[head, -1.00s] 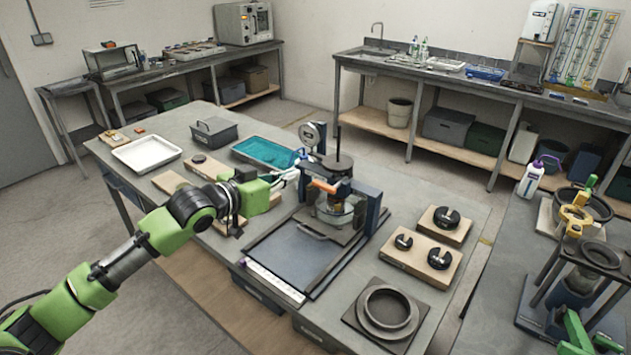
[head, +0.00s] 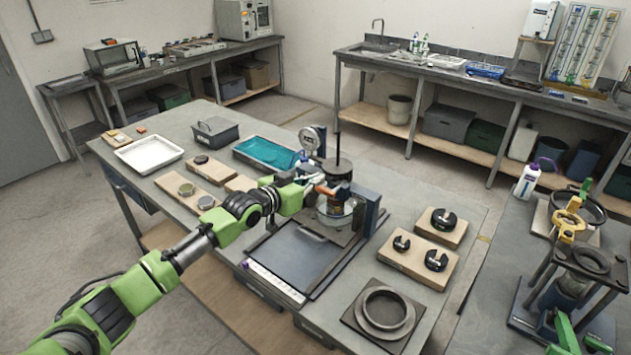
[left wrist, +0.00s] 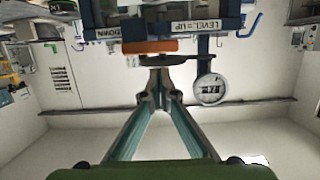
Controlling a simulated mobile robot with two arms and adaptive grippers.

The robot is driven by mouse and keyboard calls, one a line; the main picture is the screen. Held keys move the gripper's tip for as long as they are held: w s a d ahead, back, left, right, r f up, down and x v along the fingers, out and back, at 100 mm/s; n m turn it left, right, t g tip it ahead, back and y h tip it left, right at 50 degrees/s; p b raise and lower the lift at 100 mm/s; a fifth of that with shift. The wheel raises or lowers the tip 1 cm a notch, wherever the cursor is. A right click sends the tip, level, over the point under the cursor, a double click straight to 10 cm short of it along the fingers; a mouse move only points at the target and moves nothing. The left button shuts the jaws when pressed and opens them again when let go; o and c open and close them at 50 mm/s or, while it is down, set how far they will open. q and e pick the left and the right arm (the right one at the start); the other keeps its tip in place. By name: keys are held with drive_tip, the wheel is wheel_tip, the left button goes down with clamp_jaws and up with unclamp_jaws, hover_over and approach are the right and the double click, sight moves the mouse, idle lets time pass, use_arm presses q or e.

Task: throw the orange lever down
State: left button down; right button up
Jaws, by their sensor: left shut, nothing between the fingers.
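The orange lever (head: 328,190) is on the front of the blue-framed press-like device (head: 371,205) on the near table. In the left wrist view the lever (left wrist: 150,47) shows as a short orange bar lying across the picture, beside a "DOWN" label and near a "LEVEL = UP" label. My left gripper (head: 314,183) is shut and empty, with its tips at the lever. In the left wrist view the shut fingertips (left wrist: 162,62) are right beside the bar; I cannot tell if they touch it.
A round dial gauge (head: 311,138) stands behind the device. Wooden blocks with black weights (head: 420,258) and a ring on a dark plate (head: 384,314) lie to the right. A teal tray (head: 265,153) is behind my arm. The dark flat tray (head: 300,262) in front is empty.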

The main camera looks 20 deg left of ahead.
use_arm(q)
drive_tip(key=shift+f, duration=0.85)
use_arm(e)
drive_tip(key=shift+r, duration=0.35)
drive_tip(key=shift+a+f, duration=0.1)
drive_tip(key=shift+f, duration=0.05)
use_arm(q)
drive_tip(key=shift+a+f, duration=0.15)
use_arm(e)
drive_tip(key=shift+a+f, duration=0.2)
drive_tip(key=shift+a, duration=0.25)
use_arm(q)
drive_tip(key=shift+b, duration=0.4)
use_arm(e)
drive_tip(key=shift+a+f, duration=0.2)
